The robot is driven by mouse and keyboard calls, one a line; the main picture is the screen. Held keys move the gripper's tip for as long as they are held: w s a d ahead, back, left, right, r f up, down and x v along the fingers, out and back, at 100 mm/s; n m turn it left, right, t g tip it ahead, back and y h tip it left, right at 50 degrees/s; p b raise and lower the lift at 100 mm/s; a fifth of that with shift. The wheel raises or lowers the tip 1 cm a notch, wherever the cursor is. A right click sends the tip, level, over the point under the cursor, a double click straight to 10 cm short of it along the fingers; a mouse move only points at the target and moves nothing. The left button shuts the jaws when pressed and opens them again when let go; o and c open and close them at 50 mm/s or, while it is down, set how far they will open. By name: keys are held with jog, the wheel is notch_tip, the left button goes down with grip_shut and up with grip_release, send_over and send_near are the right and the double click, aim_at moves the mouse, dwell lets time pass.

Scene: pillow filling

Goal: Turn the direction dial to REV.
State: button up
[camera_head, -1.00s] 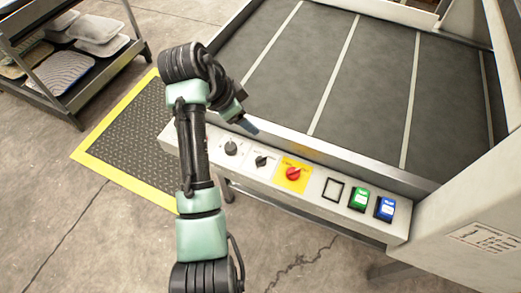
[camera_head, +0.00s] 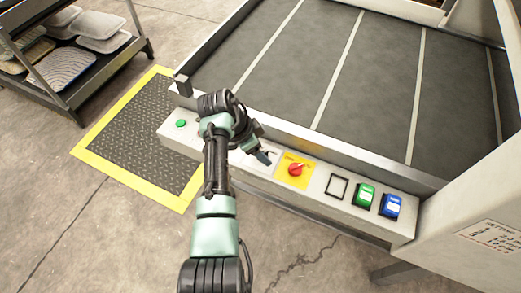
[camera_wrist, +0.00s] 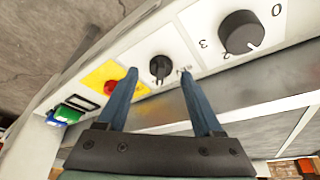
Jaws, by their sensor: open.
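The direction dial is a small black knob (camera_wrist: 160,66) on a white plate, with small, hard-to-read lettering beside it. In the wrist view it shows between the two blue fingertips of my gripper (camera_wrist: 158,77), which is open. I see no clear contact, and the depth between the fingertips and the knob is hard to judge. Which mark the dial points at cannot be read. In the head view my gripper (camera_head: 264,157) is over the dial's plate and hides most of the dial.
A red knob on a yellow plate (camera_head: 295,170) sits right of the dial, then green (camera_head: 364,196) and blue (camera_head: 391,206) buttons. A larger black numbered knob (camera_wrist: 240,32) is on the dial's other side. A green button (camera_head: 181,123) is at the panel's left. The conveyor (camera_head: 290,75) lies behind.

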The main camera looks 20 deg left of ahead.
jog(key=shift+f, duration=0.15)
grip_shut()
dwell(0.4)
